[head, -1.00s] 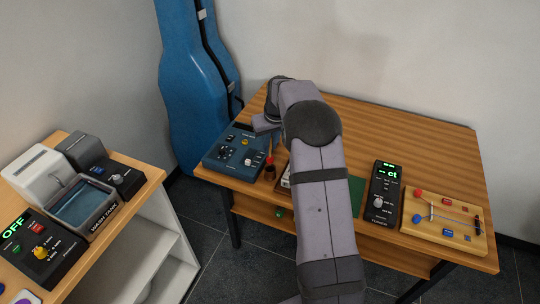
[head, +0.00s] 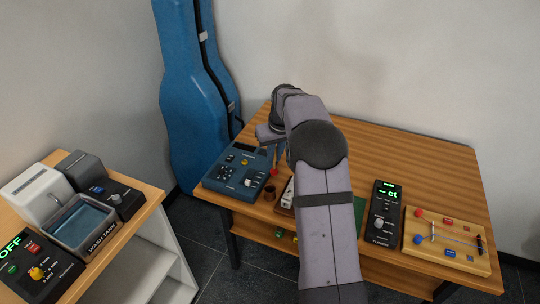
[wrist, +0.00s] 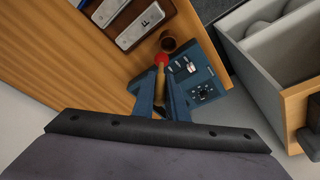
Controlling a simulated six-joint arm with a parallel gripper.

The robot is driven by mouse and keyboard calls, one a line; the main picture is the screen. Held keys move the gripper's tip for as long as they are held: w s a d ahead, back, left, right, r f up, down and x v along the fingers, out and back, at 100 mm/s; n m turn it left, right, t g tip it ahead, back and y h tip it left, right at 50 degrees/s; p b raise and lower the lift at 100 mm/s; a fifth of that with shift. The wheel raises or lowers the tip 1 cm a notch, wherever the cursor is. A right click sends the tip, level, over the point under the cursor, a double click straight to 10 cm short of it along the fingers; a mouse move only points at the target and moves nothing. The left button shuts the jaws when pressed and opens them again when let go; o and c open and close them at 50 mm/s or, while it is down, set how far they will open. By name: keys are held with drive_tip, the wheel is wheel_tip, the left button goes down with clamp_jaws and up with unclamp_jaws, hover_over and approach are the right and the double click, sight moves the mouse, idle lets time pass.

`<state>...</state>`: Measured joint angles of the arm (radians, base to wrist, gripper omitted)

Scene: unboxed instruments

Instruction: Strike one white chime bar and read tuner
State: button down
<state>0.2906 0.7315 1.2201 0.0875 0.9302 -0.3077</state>
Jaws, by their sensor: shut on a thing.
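My gripper (wrist: 162,100) is shut on the wooden handle of a mallet (wrist: 160,78) with a red head. In the head view the mallet's red head (head: 273,172) hangs just above and beside a small brown cup (head: 269,193); the cup also shows in the wrist view (wrist: 168,45). White chime bars (wrist: 140,26) lie on a brown base, apart from the mallet; the nearest is marked F. In the head view my arm hides most of them, leaving one end (head: 288,192). The black tuner (head: 383,212) shows green dashes and "ct".
A blue control box (head: 240,170) stands left of the cup. A wooden board with a string and coloured blocks (head: 447,241) lies right of the tuner. A wash tank (head: 85,222) stands on the separate left bench. The back of the wooden table (head: 400,150) is clear.

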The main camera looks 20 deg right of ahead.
drive_tip(key=s+d+r+p, duration=0.2)
drive_tip(key=s+d+p, duration=0.4)
drive_tip(key=d, duration=0.5)
drive_tip(key=shift+s+d+r+p, duration=0.2)
drive_tip(key=shift+d+r+p, duration=0.2)
drive_tip(key=shift+p, duration=0.65)
drive_tip(key=shift+a, duration=0.1)
drive_tip(key=shift+f+b, duration=0.7)
drive_tip(key=shift+f, duration=0.35)
